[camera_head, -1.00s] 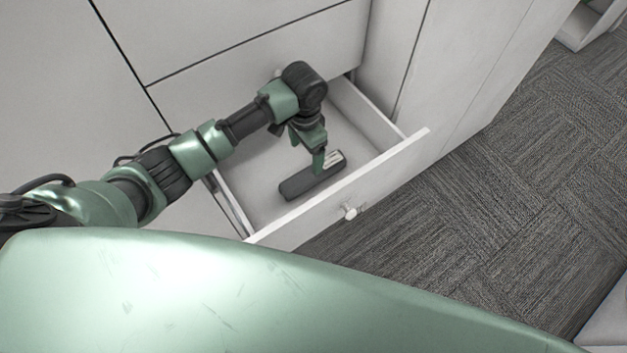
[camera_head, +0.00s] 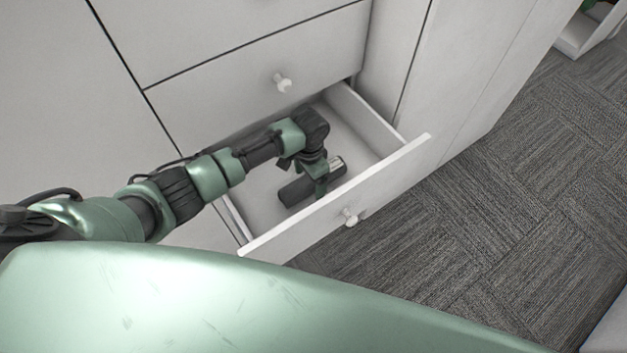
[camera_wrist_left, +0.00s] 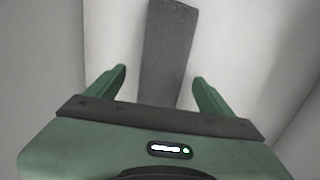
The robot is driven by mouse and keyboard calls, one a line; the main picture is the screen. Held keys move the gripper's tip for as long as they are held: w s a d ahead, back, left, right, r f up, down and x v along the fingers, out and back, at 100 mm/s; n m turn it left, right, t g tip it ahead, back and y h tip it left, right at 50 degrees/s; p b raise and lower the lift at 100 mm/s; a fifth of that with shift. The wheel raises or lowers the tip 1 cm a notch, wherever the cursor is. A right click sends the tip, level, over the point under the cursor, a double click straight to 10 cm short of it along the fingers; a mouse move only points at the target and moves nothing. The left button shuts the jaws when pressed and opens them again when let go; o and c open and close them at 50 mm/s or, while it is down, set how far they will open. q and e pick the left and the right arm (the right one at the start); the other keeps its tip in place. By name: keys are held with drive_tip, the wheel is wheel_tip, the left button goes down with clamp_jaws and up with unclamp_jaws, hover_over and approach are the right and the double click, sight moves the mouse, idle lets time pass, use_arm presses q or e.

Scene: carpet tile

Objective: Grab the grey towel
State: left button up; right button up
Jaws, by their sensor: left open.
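The grey towel (camera_head: 298,190) is a dark, rolled or folded strip lying on the floor of the open drawer (camera_head: 262,205). My left gripper (camera_head: 318,184) is down inside the drawer, over the towel, and partly hides it. In the left wrist view the towel (camera_wrist_left: 167,55) runs from the top edge down between the two green fingers of my left gripper (camera_wrist_left: 158,85). The fingers are spread, with a gap on each side of the towel. The lower end of the towel is hidden behind the gripper body. My right gripper is not in view.
The drawer's front panel (camera_head: 345,198) with a round white knob (camera_head: 350,217) stands between the towel and the carpet (camera_head: 470,210). A shut drawer with a knob (camera_head: 283,83) is above. Drawer walls are close around my gripper.

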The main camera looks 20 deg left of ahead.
use_arm(q)
drive_tip(key=c, duration=1.5)
drive_tip(key=shift+c, duration=0.8)
drive_tip(key=shift+r, duration=0.2)
